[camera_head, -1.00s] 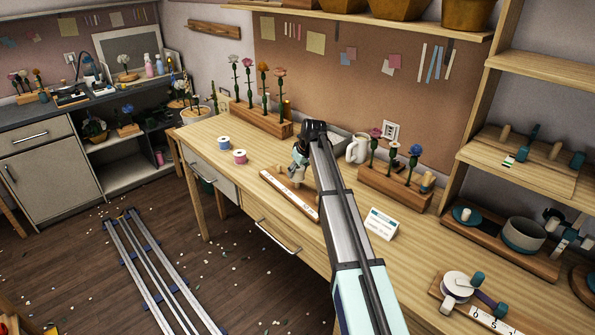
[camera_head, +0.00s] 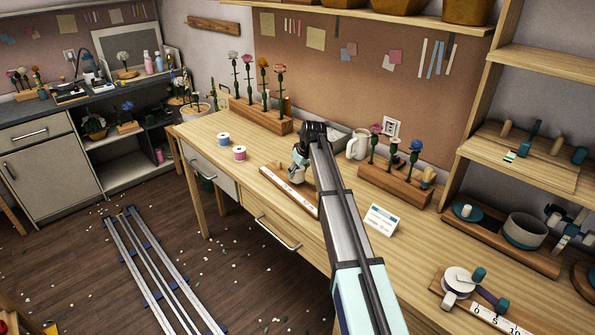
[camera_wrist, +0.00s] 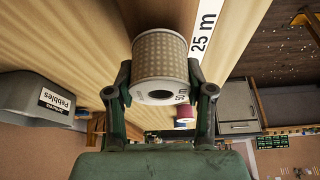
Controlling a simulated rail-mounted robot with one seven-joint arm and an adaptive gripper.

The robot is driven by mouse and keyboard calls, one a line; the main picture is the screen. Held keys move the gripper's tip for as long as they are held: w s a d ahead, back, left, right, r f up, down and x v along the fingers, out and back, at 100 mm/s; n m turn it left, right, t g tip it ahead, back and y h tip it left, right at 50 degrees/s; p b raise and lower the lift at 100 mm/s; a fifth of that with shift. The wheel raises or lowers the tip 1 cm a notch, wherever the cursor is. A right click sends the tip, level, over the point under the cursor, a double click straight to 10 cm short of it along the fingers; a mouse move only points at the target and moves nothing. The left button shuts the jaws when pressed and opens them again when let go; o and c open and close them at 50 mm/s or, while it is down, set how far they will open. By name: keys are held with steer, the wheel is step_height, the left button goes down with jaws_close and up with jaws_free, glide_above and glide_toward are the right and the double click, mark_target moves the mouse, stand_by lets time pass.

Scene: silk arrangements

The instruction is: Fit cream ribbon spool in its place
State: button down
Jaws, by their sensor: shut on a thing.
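The cream ribbon spool (camera_wrist: 160,55) has a dotted beige band and a pale end face with a dark centre hole. My gripper (camera_wrist: 159,92) is shut on it, one finger on each side. In the head view my gripper (camera_head: 301,154) holds the spool (camera_head: 296,173) at the wooden rack with a white label strip (camera_head: 290,191). The strip reads "25 m" in the wrist view (camera_wrist: 205,35), right beside the spool. I cannot tell whether the spool touches the rack, and any post under it is hidden.
A blue spool (camera_head: 223,138) and a pink spool (camera_head: 239,153) stand left of the rack. A white mug (camera_head: 357,146), a flower block (camera_head: 393,186) and a card (camera_head: 380,218) stand to the right. A grey bin labelled "Pebbles" (camera_wrist: 37,98) is close by.

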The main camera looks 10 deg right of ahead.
steer(key=shift+f+b, duration=0.45)
steer(key=shift+f, duration=0.6)
jaws_free()
steer(key=shift+s+r, duration=0.1)
steer(key=shift+r, duration=0.1)
stand_by(0.7)
steer(key=shift+p+v, duration=1.35)
steer(key=shift+v, duration=1.95)
steer(key=shift+r, duration=0.1)
